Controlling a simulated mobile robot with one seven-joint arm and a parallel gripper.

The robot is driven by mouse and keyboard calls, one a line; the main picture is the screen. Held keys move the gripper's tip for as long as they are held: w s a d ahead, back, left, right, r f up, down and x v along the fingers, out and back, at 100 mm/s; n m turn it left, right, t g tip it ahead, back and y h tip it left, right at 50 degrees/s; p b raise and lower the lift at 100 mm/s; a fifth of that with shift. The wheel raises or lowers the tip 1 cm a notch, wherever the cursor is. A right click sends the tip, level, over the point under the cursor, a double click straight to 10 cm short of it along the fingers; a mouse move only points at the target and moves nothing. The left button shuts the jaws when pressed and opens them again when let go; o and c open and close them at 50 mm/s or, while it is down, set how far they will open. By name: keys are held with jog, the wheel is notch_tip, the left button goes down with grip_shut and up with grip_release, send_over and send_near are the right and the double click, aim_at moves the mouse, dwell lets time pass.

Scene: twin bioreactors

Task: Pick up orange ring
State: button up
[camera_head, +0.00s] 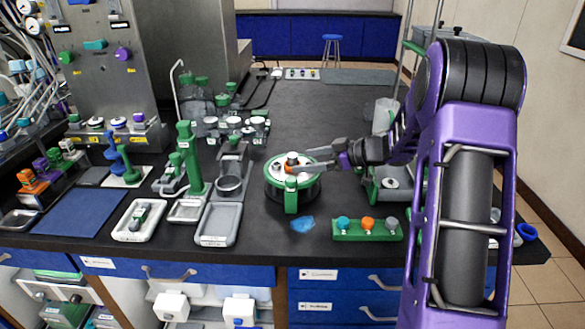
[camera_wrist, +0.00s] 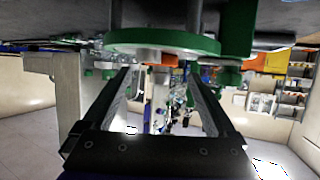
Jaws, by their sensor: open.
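An orange ring-like part (camera_head: 291,157) sits on top of the white lid of a round green vessel (camera_head: 292,194) in the middle of the bench. My gripper (camera_head: 308,163) reaches in from the right, with its fingers over the lid just beside the orange part. Contact cannot be told. In the wrist view my gripper (camera_wrist: 158,75) has its two fingers spread apart. The green vessel rim (camera_wrist: 165,42) fills the top of that view.
A green rack (camera_head: 350,232) with blue, orange and grey knobs stands in front right of the vessel. A blue patch (camera_head: 303,224) lies before it. Grey trays (camera_head: 218,238) and a green stand (camera_head: 189,160) are at the left. The rear bench (camera_head: 315,105) is mostly clear.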

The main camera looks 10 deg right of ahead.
aim_at(296, 163)
jog(key=x, duration=0.3)
jog(key=shift+a+f, duration=0.1)
jog(key=shift+f, duration=0.15)
jog(key=c, duration=1.4)
